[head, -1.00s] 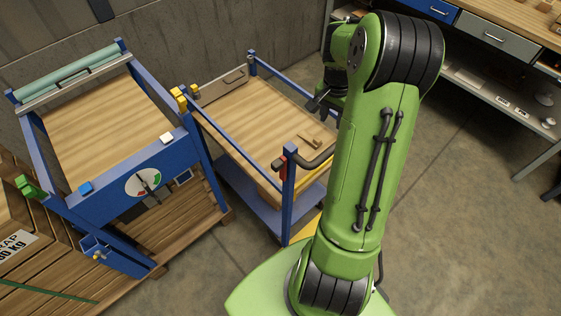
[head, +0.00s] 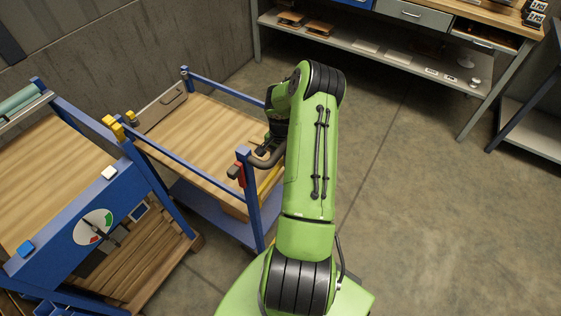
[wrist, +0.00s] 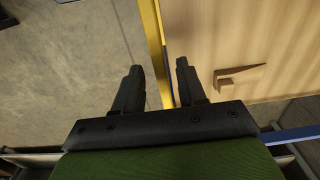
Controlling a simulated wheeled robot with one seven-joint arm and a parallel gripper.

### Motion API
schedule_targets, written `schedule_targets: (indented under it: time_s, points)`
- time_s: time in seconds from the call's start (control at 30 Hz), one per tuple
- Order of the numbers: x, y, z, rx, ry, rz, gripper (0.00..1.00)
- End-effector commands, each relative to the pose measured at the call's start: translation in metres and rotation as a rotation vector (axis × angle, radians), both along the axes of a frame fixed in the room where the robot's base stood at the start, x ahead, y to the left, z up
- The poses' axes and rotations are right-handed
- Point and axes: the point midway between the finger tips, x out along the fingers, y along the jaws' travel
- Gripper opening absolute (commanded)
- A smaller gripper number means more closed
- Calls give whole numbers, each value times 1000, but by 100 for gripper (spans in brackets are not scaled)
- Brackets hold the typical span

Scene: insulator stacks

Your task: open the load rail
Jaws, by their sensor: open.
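The wheeled cart has a wooden deck (head: 190,130) and blue side rails; one blue rail (head: 185,160) runs along its near side. A blue corner post (head: 252,200) carries a red part (head: 236,172) and a dark curved handle (head: 265,161). A yellow bar (wrist: 152,35) runs along the deck edge. I cannot tell for certain which bar is the load rail. My gripper (wrist: 158,68) is open and empty; in the wrist view the yellow bar passes between its fingers, apparently below them. Whether they touch it is unclear. In the head view my arm largely hides the gripper.
A blue-framed stand with a dial (head: 93,227) is at the left. A workbench (head: 440,20) with a lower shelf is at the back right. The floor (head: 430,220) at right is clear.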

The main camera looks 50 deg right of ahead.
Motion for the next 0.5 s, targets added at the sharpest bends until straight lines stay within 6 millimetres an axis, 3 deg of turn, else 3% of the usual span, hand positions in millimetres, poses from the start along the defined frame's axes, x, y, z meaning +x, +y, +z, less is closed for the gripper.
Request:
schedule_targets:
  time_s: [0.1,0.37,0.5]
  points:
    - [0,0,-11,1,-1,0,40]
    - [0,0,-12,0,-1,1,40]
    - [0,0,-12,0,0,1,19]
